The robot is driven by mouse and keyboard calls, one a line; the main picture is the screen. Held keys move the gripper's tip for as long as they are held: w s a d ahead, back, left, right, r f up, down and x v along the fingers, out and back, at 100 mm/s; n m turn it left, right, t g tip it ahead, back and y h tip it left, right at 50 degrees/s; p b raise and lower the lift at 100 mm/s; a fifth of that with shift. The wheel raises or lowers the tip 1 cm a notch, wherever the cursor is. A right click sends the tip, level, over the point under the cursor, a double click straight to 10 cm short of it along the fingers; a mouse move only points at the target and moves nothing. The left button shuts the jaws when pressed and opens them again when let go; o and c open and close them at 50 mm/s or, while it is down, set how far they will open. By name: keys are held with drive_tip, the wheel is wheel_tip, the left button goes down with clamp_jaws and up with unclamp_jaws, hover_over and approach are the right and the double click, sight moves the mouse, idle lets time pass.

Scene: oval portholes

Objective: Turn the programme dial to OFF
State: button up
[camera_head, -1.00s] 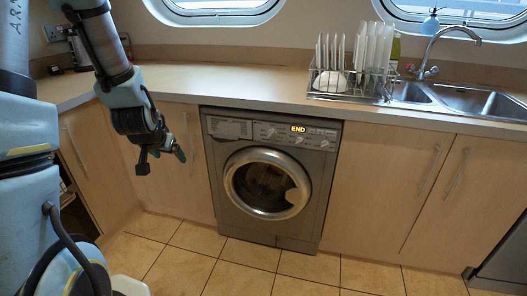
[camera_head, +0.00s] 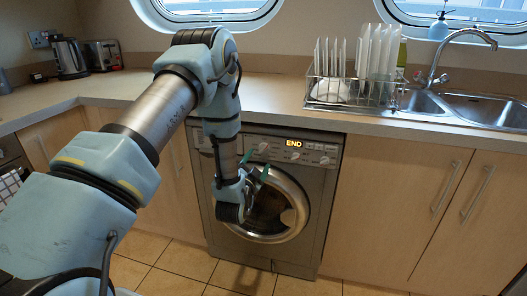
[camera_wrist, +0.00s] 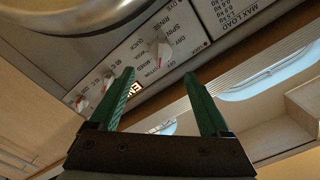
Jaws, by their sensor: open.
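The programme dial (camera_wrist: 160,48) is a pale knob ringed by printed words such as SPIN, RINSE and DRY in the wrist view. In the head view it shows small on the washing machine's panel (camera_head: 264,147), just beyond my fingertips. My gripper (camera_head: 255,165) is open and empty in front of the machine, near the panel's lower edge. In the wrist view its green fingers (camera_wrist: 159,74) lie either side of the dial's line, apart from it. The dial's exact setting is too small to read. The lit display (camera_head: 293,143) reads END.
Two smaller knobs (camera_wrist: 94,91) sit on the same panel, beyond the display. The round door (camera_head: 291,229) is shut below the panel. The worktop (camera_head: 290,98) overhangs above, with a dish rack (camera_head: 345,97) on it.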

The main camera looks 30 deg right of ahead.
sight(264, 150)
drive_tip(key=p+x, duration=0.1)
drive_tip(key=x, duration=0.6)
drive_tip(key=shift+w+d, duration=0.15)
drive_tip(key=shift+w, duration=0.05)
clamp_jaws()
idle(0.4)
